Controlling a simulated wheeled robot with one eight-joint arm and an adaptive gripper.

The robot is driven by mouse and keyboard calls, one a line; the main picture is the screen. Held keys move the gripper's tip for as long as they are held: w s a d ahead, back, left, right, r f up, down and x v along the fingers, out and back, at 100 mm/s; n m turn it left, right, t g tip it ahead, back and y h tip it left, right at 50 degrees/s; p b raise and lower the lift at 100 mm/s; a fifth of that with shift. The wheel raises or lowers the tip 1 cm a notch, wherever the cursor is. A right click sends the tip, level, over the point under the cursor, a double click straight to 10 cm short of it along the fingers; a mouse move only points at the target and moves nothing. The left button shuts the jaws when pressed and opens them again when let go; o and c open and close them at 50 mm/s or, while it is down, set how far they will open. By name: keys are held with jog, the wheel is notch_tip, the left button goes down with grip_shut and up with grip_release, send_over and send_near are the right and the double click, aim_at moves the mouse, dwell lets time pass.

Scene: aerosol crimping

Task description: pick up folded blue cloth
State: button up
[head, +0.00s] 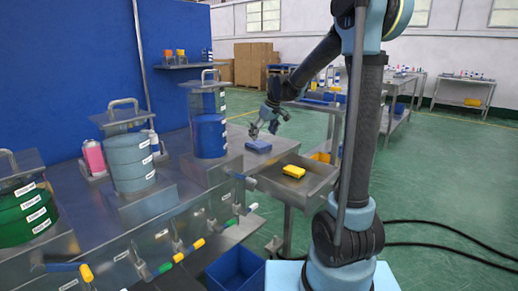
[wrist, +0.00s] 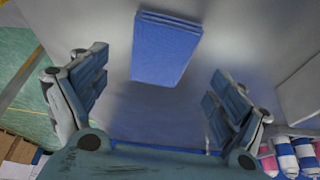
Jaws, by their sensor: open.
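The folded blue cloth (head: 258,146) lies flat on the grey metal bench, near its right end, in the head view. In the wrist view the cloth (wrist: 166,50) shows at the top centre, ahead of and between the finger lines. My gripper (head: 264,130) is above the bench and close to the cloth, slightly up from it in the head view. In the wrist view my gripper (wrist: 158,98) has its two fingers wide apart with nothing between the pads. The cloth appears apart from both fingers.
A metal tray (head: 318,182) with a yellow folded cloth (head: 293,171) sits right of the blue cloth. A blue cylinder (head: 209,136) in a metal stand is at left. Pink and white cans (wrist: 285,155) show at the wrist view's lower right. A blue bin (head: 236,270) is below.

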aim_at(259, 144)
jog(key=shift+x, duration=2.7)
jog(key=shift+s, duration=0.1)
jog(key=c, duration=1.1)
